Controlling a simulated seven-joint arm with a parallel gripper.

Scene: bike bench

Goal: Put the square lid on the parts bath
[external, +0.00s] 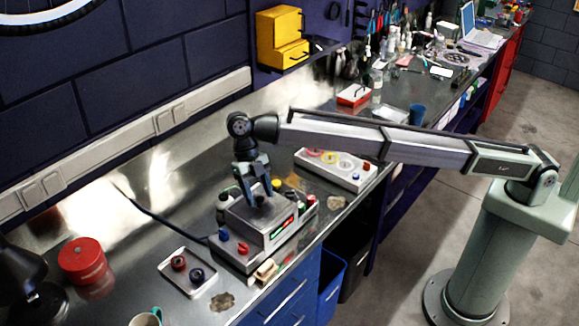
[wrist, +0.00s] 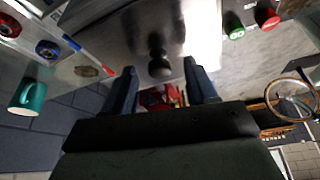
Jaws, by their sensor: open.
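The square lid (wrist: 130,25) is a shiny metal plate with a black round knob (wrist: 160,66) in its middle. In the external view the lid (external: 240,206) lies on top of a grey box-shaped unit that looks like the parts bath (external: 264,232), with red and green lights on its front. I cannot tell whether the lid is fully seated. My gripper (external: 257,186) points down over it. Its two fingers (wrist: 160,70) are open, one on either side of the knob, with visible gaps. The bath's opening is hidden.
A white tray with two knobs (external: 172,267) and a red tin (external: 84,260) stand to the left. A pale tray with coloured rings (external: 368,176) lies to the right. Red and blue knobs (external: 243,248) and green and red caps (wrist: 233,27) sit close around the unit. A teal mug (wrist: 27,96) is near the edge.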

